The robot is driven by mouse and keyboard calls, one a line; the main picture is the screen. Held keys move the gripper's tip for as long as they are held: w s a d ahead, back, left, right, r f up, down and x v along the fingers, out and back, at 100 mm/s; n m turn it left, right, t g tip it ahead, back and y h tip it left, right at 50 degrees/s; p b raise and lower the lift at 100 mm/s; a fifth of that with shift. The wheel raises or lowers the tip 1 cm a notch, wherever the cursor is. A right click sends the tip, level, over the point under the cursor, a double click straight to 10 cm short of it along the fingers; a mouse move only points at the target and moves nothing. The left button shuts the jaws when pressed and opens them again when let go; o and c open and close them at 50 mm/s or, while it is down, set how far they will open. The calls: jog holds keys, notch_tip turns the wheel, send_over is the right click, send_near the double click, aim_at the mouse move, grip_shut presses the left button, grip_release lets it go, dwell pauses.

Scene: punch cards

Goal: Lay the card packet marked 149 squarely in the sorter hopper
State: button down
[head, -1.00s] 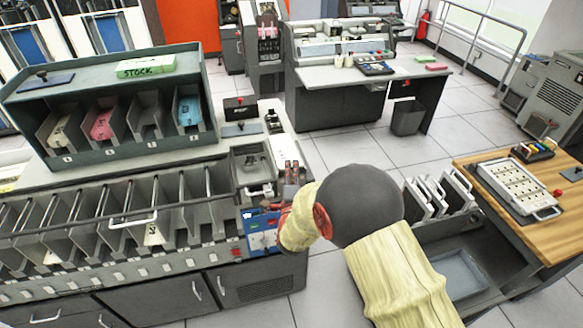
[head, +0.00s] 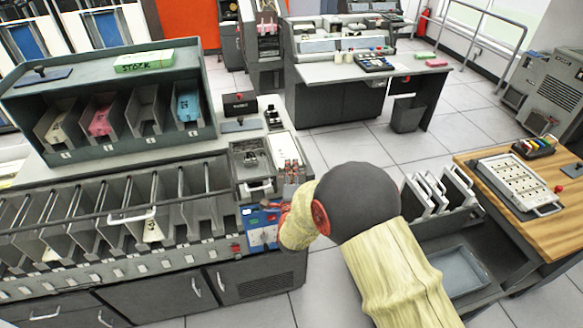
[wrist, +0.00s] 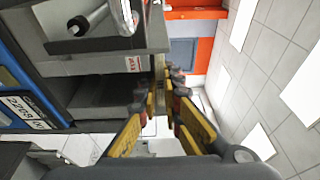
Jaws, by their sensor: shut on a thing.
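My gripper (head: 291,173) is at the right end of the long grey sorter (head: 120,258), its red-brown fingertips pointing up and away. In the wrist view my gripper (wrist: 160,85) has its yellow fingers closed on a thin tan edge (wrist: 159,66), seen end-on, apparently the card packet. Its 149 mark cannot be read. A grey bay with a bright handle (head: 258,187) at the sorter's right end looks like the hopper. Its tray and lever (wrist: 100,22) show at upper left in the wrist view, beside the fingers. I cannot tell whether they touch.
A rack (head: 110,110) with pink, blue and cream packets and a green STOCK box (head: 145,62) stands behind the sorter. A blue control panel (head: 262,226) is below my fingers. A wooden-topped cart (head: 545,215) stands at right.

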jog(key=shift+f+b, duration=2.2)
jog(key=shift+f, duration=1.4)
jog(key=c, duration=1.9)
grip_release()
jog(key=s, duration=1.2)
jog(key=shift+d+f, duration=0.15)
